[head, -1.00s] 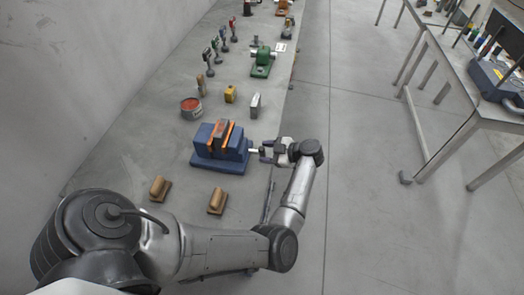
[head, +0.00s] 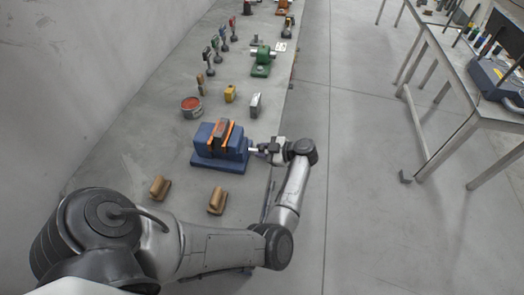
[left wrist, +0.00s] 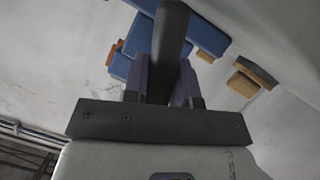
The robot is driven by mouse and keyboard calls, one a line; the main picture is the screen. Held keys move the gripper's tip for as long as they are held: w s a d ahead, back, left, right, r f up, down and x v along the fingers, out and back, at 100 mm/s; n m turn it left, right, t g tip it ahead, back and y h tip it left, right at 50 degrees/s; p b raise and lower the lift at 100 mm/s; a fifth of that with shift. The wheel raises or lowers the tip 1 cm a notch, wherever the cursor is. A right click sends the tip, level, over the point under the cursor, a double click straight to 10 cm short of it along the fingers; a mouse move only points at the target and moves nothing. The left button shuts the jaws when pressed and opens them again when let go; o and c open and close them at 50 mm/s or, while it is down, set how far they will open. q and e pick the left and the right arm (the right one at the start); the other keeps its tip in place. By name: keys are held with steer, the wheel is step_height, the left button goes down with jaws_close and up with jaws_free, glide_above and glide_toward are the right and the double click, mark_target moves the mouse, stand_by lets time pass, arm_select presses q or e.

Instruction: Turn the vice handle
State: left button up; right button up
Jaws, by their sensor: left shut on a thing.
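The blue vice (head: 220,146) with orange-edged jaws stands on the grey bench. Its handle (head: 254,148) sticks out from the right side of the vice, toward the bench edge. My left gripper (head: 263,148) is at the handle and shut on it. In the left wrist view the dark bar of the handle (left wrist: 172,38) runs between the two fingers of the gripper (left wrist: 162,82), with part of the blue vice (left wrist: 205,36) behind it. The fingers hide part of the handle. My right gripper is in neither view.
Two wooden-backed blocks (head: 217,201) (head: 159,188) lie in front of the vice. A red tin (head: 191,107), a yellow object (head: 230,93) and a grey block (head: 254,105) stand behind it. A green device (head: 262,62) is farther back.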

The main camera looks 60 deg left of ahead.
arm_select(q)
steer(key=shift+c, duration=0.9)
steer(key=m+p, duration=0.1)
steer(key=p, duration=0.2)
steer(key=shift+w+a+r+m+g+h, duration=0.1)
steer(key=shift+w+r+m+g+h, duration=0.05)
steer(key=shift+r+m+g+h, duration=0.2)
steer(key=shift+a+f+m+g+h+p, duration=0.15)
steer(key=shift+m+g+h+p, duration=0.1)
steer(key=shift+m+h+p, duration=0.3)
steer(key=shift+w+f+m+g+h, duration=0.15)
steer(key=shift+m+g+h, duration=0.15)
steer(key=shift+m, duration=0.4)
steer(key=shift+w+a+f+m+g+h, duration=0.1)
steer(key=shift+m+g+h, duration=0.2)
steer(key=shift+m, duration=0.3)
steer(key=shift+a+m+g+h, duration=0.1)
steer(key=shift+m+g+h, duration=0.15)
steer(key=shift+m, duration=0.35)
steer(key=shift+f+m+g+h+b, duration=0.15)
steer(key=shift+m+g+h+b, duration=0.3)
steer(key=shift+m+g+b, duration=0.65)
steer(key=shift+m+t, duration=0.25)
steer(key=shift+m, duration=0.15)
steer(key=shift+o, duration=0.2)
